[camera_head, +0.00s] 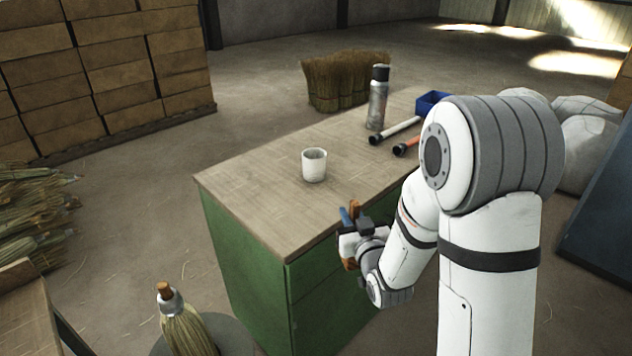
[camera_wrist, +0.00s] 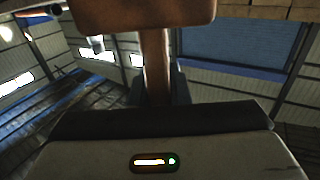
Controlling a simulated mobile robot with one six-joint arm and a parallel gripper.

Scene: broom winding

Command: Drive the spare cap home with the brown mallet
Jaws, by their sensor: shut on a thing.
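My gripper (camera_wrist: 158,92) is shut on the handle of the brown mallet (camera_wrist: 154,62). The mallet's broad brown head fills the top of the wrist view, beyond the fingers. In the head view my gripper (camera_head: 352,222) is low at the bench's near right edge, with brown parts of the mallet showing around it and a small blue part beside. Two rods lie at the bench's far right: a white one (camera_head: 402,130) and an orange one (camera_head: 408,146), each with a black end. I cannot tell which piece is the spare cap.
A white cup (camera_head: 314,165) stands on the green-sided bench (camera_head: 255,205). A spray can (camera_head: 378,98) and blue bin (camera_head: 432,103) stand farther back. A broom head with a metal collar (camera_head: 170,300) stands at the lower left. The bench's left part is clear.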

